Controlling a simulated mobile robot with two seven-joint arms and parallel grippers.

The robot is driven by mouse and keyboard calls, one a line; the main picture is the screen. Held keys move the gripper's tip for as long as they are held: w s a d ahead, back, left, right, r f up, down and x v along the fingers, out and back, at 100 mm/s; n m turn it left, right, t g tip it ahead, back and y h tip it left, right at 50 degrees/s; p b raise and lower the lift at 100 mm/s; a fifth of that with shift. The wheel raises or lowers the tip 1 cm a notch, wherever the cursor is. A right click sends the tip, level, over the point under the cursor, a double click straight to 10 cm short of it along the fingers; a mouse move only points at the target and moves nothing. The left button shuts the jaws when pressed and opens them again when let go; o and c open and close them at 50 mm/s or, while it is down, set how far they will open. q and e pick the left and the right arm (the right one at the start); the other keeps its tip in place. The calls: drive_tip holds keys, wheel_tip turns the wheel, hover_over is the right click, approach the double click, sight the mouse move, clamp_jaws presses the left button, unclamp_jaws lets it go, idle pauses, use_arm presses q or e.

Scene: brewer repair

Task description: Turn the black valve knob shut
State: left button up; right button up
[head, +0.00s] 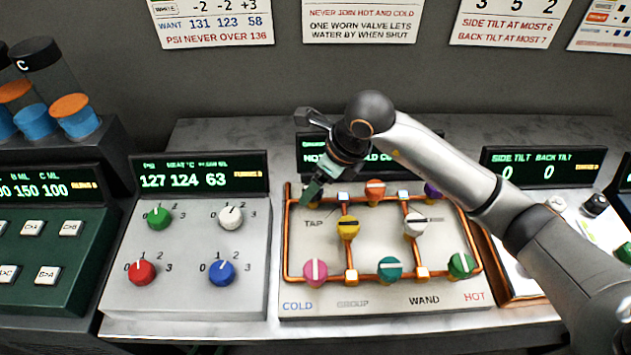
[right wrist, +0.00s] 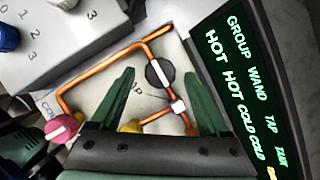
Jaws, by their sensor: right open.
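The black valve knob (right wrist: 158,73) shows in the right wrist view as a round dark disc with a white bar. It sits on the copper pipe, and its bar runs roughly along that pipe. My right gripper (right wrist: 158,84) is open, with its green fingers on either side of the knob as seen from the wrist; contact cannot be told. My left gripper is not seen.
Yellow (head: 348,227), orange (head: 375,192), white (head: 414,225), pink (head: 315,272), teal (head: 390,268) and green (head: 461,265) knobs share the board. A dial panel (head: 188,290) stands left. A display (right wrist: 250,90) rises close beside the right gripper.

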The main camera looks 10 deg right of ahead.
drive_tip(key=shift+x, duration=0.75)
clamp_jaws()
